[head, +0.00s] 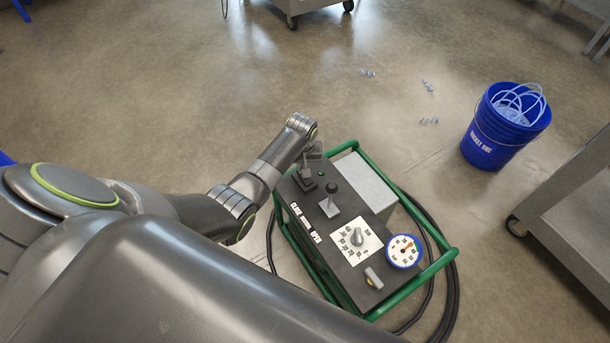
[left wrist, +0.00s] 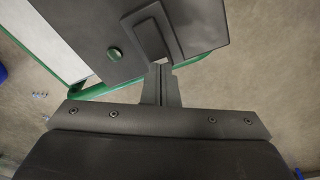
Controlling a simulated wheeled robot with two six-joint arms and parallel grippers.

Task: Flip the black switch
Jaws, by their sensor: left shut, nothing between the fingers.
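A dark control box (head: 345,268) in a green tube frame stands on the floor. Near its far-left corner is a black square switch base (head: 304,183), partly covered by my left gripper (head: 307,166). In the left wrist view my left gripper (left wrist: 161,84) is shut and empty, its fingertips at the near edge of a dark block with a pale notch (left wrist: 154,40). I cannot tell whether they touch it. A round green button (left wrist: 114,54) is beside that block. A black-knobbed lever (head: 331,188) stands next to the switch base. My right gripper is not in view.
The box top also carries a dial knob (head: 357,237), a round gauge (head: 404,250) and a grey toggle (head: 373,278). Black cable loops lie around the frame. A blue bucket (head: 487,148) and a grey cart (head: 578,190) stand to the right.

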